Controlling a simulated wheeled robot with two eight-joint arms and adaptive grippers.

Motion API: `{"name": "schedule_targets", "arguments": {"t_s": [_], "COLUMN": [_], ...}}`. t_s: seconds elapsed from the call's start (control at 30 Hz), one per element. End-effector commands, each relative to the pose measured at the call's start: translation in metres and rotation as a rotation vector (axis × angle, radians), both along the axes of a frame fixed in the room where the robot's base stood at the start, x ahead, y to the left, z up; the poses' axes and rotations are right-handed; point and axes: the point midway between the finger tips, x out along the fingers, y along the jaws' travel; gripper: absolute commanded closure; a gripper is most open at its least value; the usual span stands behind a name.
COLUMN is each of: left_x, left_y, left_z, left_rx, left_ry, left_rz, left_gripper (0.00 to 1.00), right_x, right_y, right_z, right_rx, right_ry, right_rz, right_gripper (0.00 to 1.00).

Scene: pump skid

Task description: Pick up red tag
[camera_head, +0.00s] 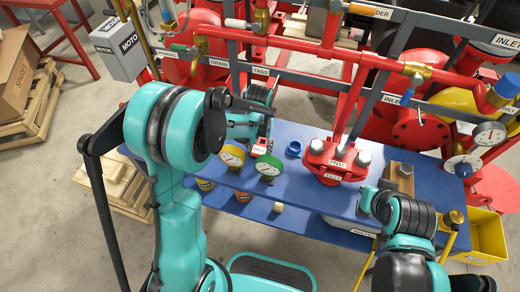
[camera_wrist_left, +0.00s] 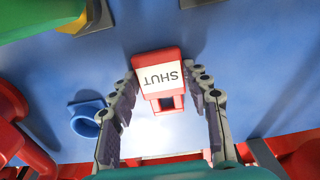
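The red tag (camera_wrist_left: 174,54) has a white label reading SHUT. In the left wrist view it lies over the blue bench top, between the fingertips of my left gripper (camera_wrist_left: 163,82). The two fingers stand apart, one on each side of the tag, with narrow gaps showing. In the head view the tag (camera_head: 261,147) is small, at the near end of my left gripper (camera_head: 260,138), and partly hidden by it. My right arm is at the lower right of the head view; its fingers cannot be made out.
A blue cap (camera_head: 293,149) lies beside the tag. A red flange (camera_head: 337,160) is to the right, with red pipes behind.

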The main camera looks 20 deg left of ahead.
Motion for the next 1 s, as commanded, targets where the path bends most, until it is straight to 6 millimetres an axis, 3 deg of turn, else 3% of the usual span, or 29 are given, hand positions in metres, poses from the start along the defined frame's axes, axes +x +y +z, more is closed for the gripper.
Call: {"name": "schedule_targets", "arguments": {"t_s": [0.33,0.7,1.0], "left_x": [0.0,0.0,0.0], "left_y": [0.0,0.0,0.0], "left_z": [0.006,0.078,0.1], "left_rx": [0.0,0.0,0.0], "left_ry": [-0.001,0.0,0.0], "left_rz": [0.0,0.0,0.0], "left_gripper": [0.81,0.81,0.81], "right_x": [0.0,0.0,0.0], "right_y": [0.0,0.0,0.0], "right_z": [0.003,0.03,0.035], "right_rx": [0.0,0.0,0.0], "right_ry": [0.0,0.0,0.0], "right_rz": [0.0,0.0,0.0], "right_gripper": [1.0,1.0,1.0]}}
